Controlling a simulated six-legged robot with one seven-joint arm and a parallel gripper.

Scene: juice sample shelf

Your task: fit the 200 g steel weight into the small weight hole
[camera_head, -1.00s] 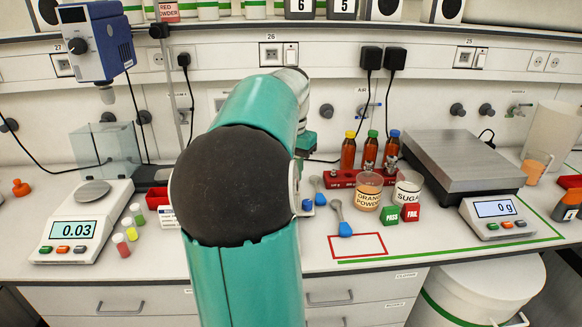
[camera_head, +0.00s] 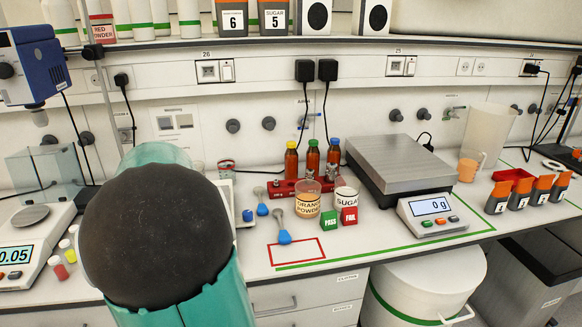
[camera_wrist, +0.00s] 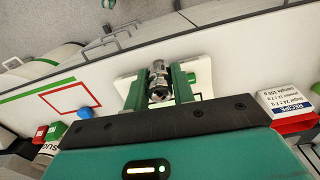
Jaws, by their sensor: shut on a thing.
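My gripper (camera_wrist: 158,88) is shut on a shiny steel weight (camera_wrist: 158,78), held between its two green fingers in the wrist view. In that view the weight is over a white plate-like object (camera_wrist: 204,72); I cannot tell whether they touch. In the head view my arm hides the gripper and this weight. A red rack (camera_head: 285,189) stands near the middle of the bench, with bottles behind it and a steel weight (camera_head: 331,172) at its right part. I cannot make out the small weight hole in either view.
Jars of orange powder (camera_head: 308,199) and sugar (camera_head: 346,199) stand before the rack. Blue-ended scoops (camera_head: 284,237) lie beside them. A large scale (camera_head: 400,170) is at right, another balance (camera_head: 20,245) at left.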

